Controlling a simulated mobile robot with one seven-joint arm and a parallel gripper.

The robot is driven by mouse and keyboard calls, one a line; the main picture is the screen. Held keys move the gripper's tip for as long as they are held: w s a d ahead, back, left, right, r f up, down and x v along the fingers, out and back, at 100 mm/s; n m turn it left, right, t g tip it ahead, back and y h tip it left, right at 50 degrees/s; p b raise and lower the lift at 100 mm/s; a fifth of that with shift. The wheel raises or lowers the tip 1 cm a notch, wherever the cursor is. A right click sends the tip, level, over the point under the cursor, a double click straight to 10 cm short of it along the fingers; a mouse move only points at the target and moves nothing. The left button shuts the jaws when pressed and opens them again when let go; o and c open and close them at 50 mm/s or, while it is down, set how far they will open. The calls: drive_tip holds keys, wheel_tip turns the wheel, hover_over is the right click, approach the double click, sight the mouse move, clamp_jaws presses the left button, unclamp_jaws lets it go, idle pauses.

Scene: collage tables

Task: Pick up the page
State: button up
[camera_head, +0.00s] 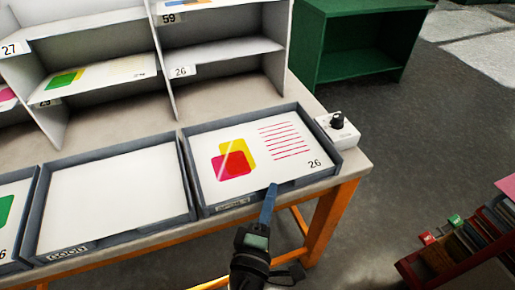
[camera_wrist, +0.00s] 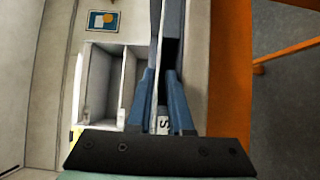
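The page (camera_head: 262,150) lies flat in the right grey tray (camera_head: 187,172) on the table. It is white, with overlapping yellow and magenta shapes, red lines and the number 26. My gripper (camera_head: 272,188) reaches over the middle of that tray's front wall, its blue fingertips at the page's near edge. In the wrist view my gripper (camera_wrist: 159,72) has its two fingers a little apart, with a tray wall and a white label showing between them. I see nothing held. Whether the fingertips touch the page or the tray cannot be told.
A blank-looking tray labelled GOOD (camera_head: 68,250) stands left of it, with another tray at the far left. A shelf (camera_head: 110,75) with numbered compartments stands behind. A small white box with a black knob (camera_head: 338,131) sits right of the tray. Orange table legs (camera_head: 330,220) are below.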

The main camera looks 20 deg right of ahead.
sight(273, 175)
drive_tip(key=shift+w+a+x, duration=0.1)
drive_tip(key=shift+a+x, duration=0.05)
drive_tip(key=shift+x, duration=1.3)
drive_tip(key=shift+w+a+x, duration=0.1)
drive_tip(key=shift+a+x, duration=0.05)
drive_tip(key=shift+x, duration=1.35)
drive_tip(key=shift+a, duration=0.1)
clamp_jaws()
drive_tip(key=shift+r, duration=0.1)
